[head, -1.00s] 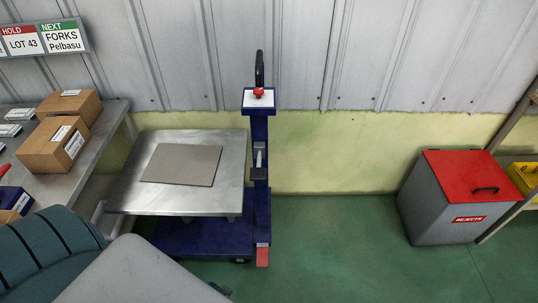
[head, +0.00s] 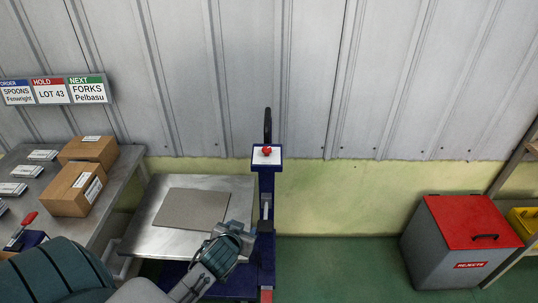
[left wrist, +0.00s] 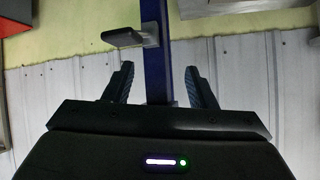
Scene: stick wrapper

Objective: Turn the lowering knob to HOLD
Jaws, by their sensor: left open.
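The red knob (head: 266,150) sits on a white plate on top of the blue post (head: 266,185) of the lift table. Any marking on the plate is too small to read, so its setting cannot be told. My left gripper (head: 246,228) is open and empty, low and left of the knob, over the table's right edge. In the left wrist view, which looks upside down, the two fingers (left wrist: 160,86) show with the blue post (left wrist: 155,35) behind the gap between them. The knob is not visible there. My right gripper is out of view.
A grey sheet (head: 192,209) lies on the steel lift table (head: 150,236). A side bench holds cardboard boxes (head: 76,190). A red-lidded rejects bin (head: 462,240) stands right. The floor between post and bin is clear.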

